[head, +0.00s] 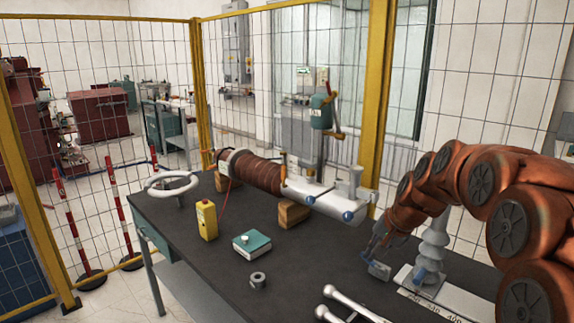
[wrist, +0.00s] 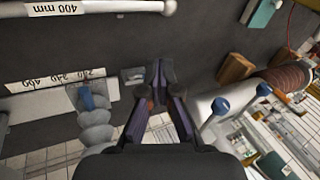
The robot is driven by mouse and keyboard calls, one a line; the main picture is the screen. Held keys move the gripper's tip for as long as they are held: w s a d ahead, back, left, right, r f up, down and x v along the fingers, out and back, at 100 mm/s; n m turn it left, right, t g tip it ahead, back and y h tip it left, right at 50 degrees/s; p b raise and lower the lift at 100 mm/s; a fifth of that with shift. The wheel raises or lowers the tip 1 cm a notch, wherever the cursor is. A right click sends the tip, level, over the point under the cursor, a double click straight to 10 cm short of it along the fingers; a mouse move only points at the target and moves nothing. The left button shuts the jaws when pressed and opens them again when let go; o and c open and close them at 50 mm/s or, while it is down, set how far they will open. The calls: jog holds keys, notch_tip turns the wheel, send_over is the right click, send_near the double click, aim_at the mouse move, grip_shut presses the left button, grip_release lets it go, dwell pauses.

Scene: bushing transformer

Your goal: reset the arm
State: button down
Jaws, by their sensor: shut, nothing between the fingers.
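My orange arm reaches in from the right in the head view, bent over the table's right side. My gripper (head: 376,243) hangs above the dark table (head: 190,222), partly hidden by its own links and small in this view. In the wrist view, my gripper (wrist: 160,68) has its dark fingers together at the tips with nothing between them. A small grey block (head: 379,270) lies on the table just below the gripper. It also shows in the wrist view (wrist: 133,76), left of the fingertips; I cannot tell whether they touch.
A brown bushing (head: 257,173) with a grey metal end rests on wooden blocks (head: 293,214). A ribbed grey insulator (head: 433,245) stands near my arm. A yellow box (head: 207,220), a teal book (head: 252,243) and a white ring (head: 172,184) are further left. Yellow-framed mesh fencing (head: 375,95) stands behind.

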jog(key=s+a+f+n+g+h, duration=0.1)
jog(key=s+f+n+g, duration=0.1)
jog(key=s, duration=1.1)
jog(key=s+a+f+n+g+h, duration=0.1)
jog(key=s+f+n+g, duration=0.1)
jog(key=s, duration=1.1)
jog(key=s+a+f+n+g+h, duration=0.1)
jog(key=s+f+n+g, duration=0.1)
jog(key=s, duration=1.2)
jog(key=shift+a+n, duration=0.2)
jog(key=shift+n, duration=0.3)
